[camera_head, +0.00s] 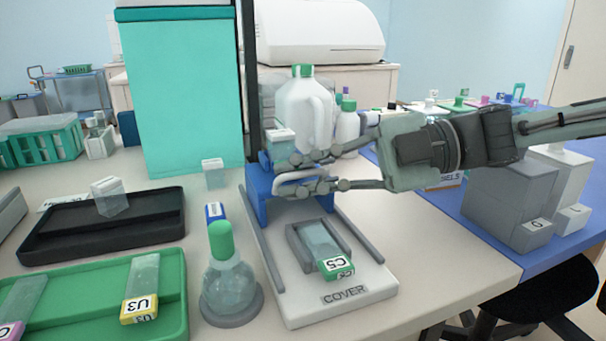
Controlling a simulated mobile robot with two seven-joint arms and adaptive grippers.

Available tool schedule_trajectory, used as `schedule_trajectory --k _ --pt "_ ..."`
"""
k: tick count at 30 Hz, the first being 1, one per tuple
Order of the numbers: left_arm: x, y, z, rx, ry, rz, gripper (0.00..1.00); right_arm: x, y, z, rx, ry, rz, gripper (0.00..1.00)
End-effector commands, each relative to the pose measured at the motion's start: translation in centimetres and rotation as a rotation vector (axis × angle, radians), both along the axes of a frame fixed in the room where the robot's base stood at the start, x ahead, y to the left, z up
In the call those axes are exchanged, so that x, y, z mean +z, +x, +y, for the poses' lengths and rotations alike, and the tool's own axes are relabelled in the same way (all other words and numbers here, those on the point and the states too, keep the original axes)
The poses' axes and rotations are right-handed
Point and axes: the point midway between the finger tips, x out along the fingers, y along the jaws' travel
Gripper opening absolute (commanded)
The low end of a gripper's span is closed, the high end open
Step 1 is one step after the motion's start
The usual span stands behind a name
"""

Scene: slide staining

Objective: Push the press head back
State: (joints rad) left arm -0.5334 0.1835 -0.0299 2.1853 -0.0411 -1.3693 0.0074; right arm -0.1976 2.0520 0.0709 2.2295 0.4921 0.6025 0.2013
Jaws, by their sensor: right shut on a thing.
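The press (358,294) is a white base marked COVER with grey rails on the bench. Its blue press head (262,196) stands at the far end of the rails and has a light handle on its front. My right gripper (292,174) comes in from the right and is shut on this handle. The fingers partly hide the handle and the head. A slide (322,246) with a green end marked C5 lies in the grey holder on the near part of the base, clear of the head. My left gripper is not in view.
A dropper bottle (221,278) with a green bulb stands left of the press. A green tray (172,275) with slides and a black tray (160,235) lie further left. Grey bins (502,208) stand at right. White jugs (303,110) stand behind the head.

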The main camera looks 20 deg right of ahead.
Motion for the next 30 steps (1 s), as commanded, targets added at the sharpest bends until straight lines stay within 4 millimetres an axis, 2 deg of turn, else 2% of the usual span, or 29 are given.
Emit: schedule_trajectory --k 2,3,6,30 --pt "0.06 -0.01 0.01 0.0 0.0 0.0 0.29 0.72 0.77 -0.32 -0.02 0.001 -0.019 0.0" --pt "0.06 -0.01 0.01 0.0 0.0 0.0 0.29 0.74 0.77 -0.31 -0.02 0.001 -0.019 0.17" --pt "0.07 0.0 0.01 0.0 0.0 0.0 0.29 0.67 0.75 -0.31 -0.019 -0.001 -0.018 0.29" --pt "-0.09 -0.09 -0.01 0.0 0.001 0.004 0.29 0.43 0.34 -0.44 -0.01 -0.001 -0.013 0.29"
